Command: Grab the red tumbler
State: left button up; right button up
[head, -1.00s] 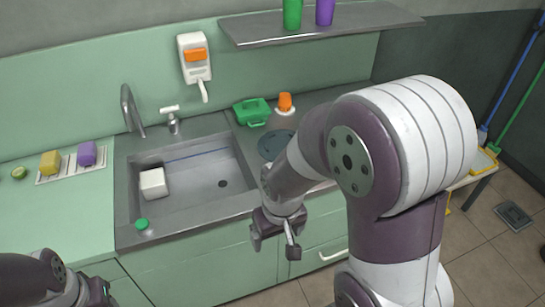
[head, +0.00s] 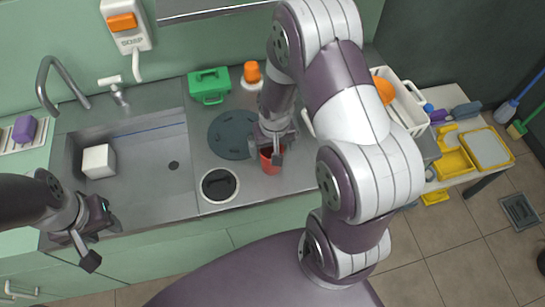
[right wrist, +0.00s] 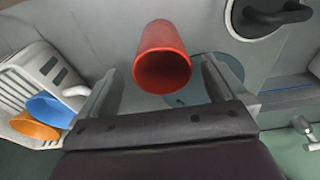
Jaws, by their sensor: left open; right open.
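The red tumbler (head: 270,163) stands on the grey counter to the right of the sink, partly hidden behind my right gripper (head: 272,143). In the right wrist view the tumbler (right wrist: 163,50) shows its open rim facing the camera. The open fingers of the right gripper (right wrist: 158,78) lie on either side of the tumbler's rim, with gaps visible at both sides. I cannot tell how deep the tumbler sits between them. My left gripper (head: 90,240) is open and empty at the sink's front left edge, far from the tumbler.
A green case (head: 208,84) and an orange-capped container (head: 251,74) stand behind. A white basket (head: 408,104) is at the right. The sink (head: 150,190) holds a white block (head: 98,161).

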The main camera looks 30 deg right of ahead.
jog(key=f, duration=0.3)
jog(key=w+f, duration=0.1)
jog(key=f, duration=0.1)
jog(key=shift+d, duration=0.2)
jog(key=shift+s+a+r, duration=0.1)
jog(key=shift+s+a, duration=0.05)
jog(key=shift+a, duration=0.1)
jog(key=c, duration=0.8)
jog(key=shift+c, duration=1.3)
